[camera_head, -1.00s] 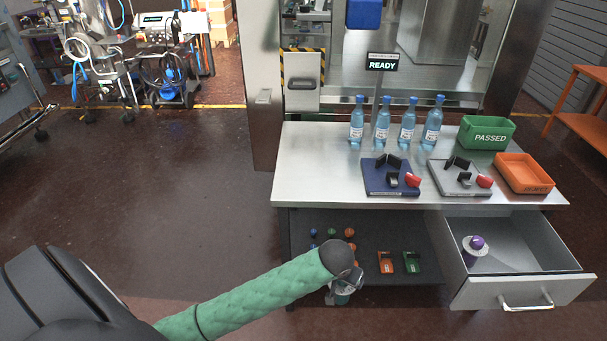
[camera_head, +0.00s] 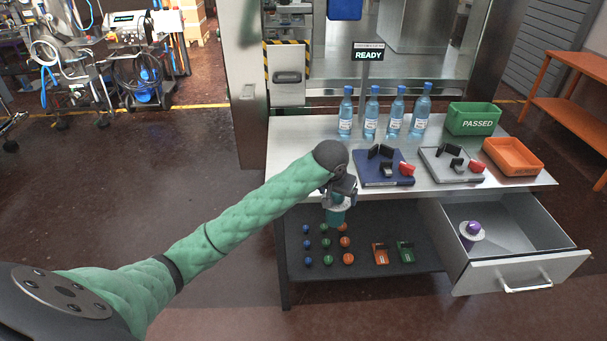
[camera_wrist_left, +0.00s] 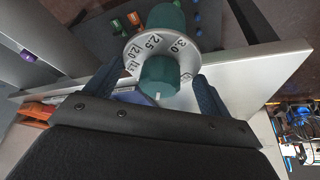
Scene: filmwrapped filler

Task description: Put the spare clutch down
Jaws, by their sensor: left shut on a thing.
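My left gripper (camera_head: 340,193) is shut on a teal clutch (camera_head: 336,215), held in front of the table's front edge and above the lower shelf. In the left wrist view the clutch (camera_wrist_left: 160,72) sits between the two fingers, with a white dial ring marked 2.0, 2.5 and 3.0. A second clutch, purple with a white ring (camera_head: 472,231), stands in the open drawer (camera_head: 520,230). My right gripper is not in view.
The steel table (camera_head: 290,160) carries several blue bottles, a blue fixture (camera_head: 375,180), a grey fixture (camera_head: 440,172), a green PASSED bin (camera_head: 473,118) and an orange tray (camera_head: 513,156). The dark lower shelf (camera_head: 370,220) holds coloured balls and two small orange and green blocks.

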